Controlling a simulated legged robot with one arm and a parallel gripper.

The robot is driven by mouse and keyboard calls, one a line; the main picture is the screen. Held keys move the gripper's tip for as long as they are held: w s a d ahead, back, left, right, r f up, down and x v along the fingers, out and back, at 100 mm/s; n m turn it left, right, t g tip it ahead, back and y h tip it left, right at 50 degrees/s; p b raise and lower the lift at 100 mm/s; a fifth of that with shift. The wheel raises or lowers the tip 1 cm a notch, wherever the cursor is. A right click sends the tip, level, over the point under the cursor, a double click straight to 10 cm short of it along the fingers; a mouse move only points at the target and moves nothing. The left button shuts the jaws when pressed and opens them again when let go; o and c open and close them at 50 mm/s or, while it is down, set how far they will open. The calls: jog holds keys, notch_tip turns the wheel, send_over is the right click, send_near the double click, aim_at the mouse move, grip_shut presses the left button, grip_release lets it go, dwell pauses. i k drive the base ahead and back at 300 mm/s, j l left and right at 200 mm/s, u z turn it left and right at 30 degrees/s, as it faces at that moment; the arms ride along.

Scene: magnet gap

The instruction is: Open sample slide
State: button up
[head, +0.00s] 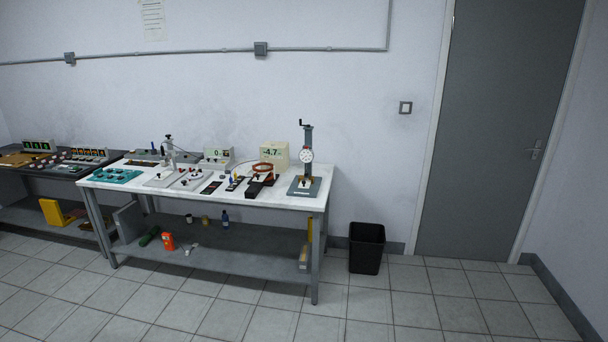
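A white-topped workbench (128,188) stands against the wall at some distance. Near its right half sits a copper-coloured coil-like device (272,168) with a dark block (254,191) in front of it. A beige meter box (274,154) reading about -4.7 stands behind it. I cannot tell which part is the sample slide or whether it is open; everything is small from here. My gripper is not in view.
A dial-gauge stand (306,156) is at the bench's right end. A lower shelf (215,261) holds loose items. A dark second bench (60,168) is left, a black bin (367,248) right, near a grey door (495,130). The tiled floor in front is clear.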

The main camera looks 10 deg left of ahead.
aim_at(261, 174)
jog(key=i+j+u, duration=0.1)
jog(key=i+u, duration=0.25)
jog(key=i, duration=0.25)
jog(key=i+l+u, duration=0.1)
jog(key=i+u, duration=0.25)
jog(key=i, duration=0.25)
jog(key=i+l+u, duration=0.35)
jog(key=i, duration=0.25)
jog(key=i+j+u, duration=0.25)
jog(key=i+u, duration=0.2)
jog(key=i, duration=0.25)
jog(key=i+u, duration=0.45)
jog(key=i, duration=0.2)
jog(key=i+l+u, duration=0.25)
jog(key=i+u, duration=0.2)
jog(key=i, duration=0.25)
jog(key=i+z, duration=0.2)
jog(key=i, duration=0.7)
jog(key=i+z, duration=0.2)
jog(key=i, duration=0.7)
jog(key=i+l+z, duration=0.1)
jog(key=z, duration=3.25)
jog(key=l+u, duration=0.15)
jog(key=u, duration=0.25)
jog(key=i, duration=0.05)
